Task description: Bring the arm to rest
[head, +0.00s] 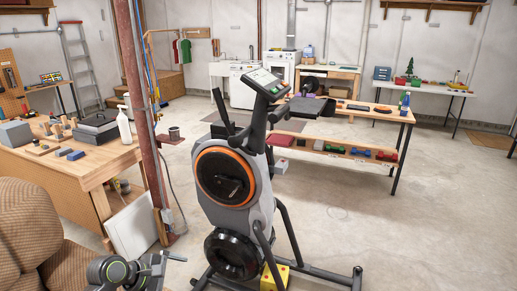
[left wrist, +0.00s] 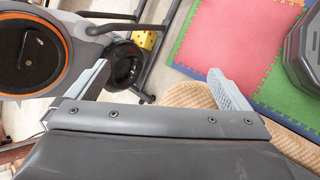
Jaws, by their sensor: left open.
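My left arm shows at the bottom left of the head view, low in front of the brown recliner (head: 28,235). Its gripper (head: 165,262) is small there and lies left of the exercise bike (head: 232,178). In the left wrist view the gripper (left wrist: 160,70) is open, its two grey fingers wide apart with nothing between them. Beyond the fingers are the bike's orange-ringed wheel (left wrist: 30,50) at the left and a tan woven recliner part (left wrist: 190,95) near the right finger. My right gripper is in neither view.
A wooden workbench (head: 65,172) stands at the left behind a red post (head: 148,110). A white panel (head: 131,226) leans near the post. Red and green foam mats (left wrist: 210,35) cover floor in the left wrist view. The concrete floor right of the bike is clear.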

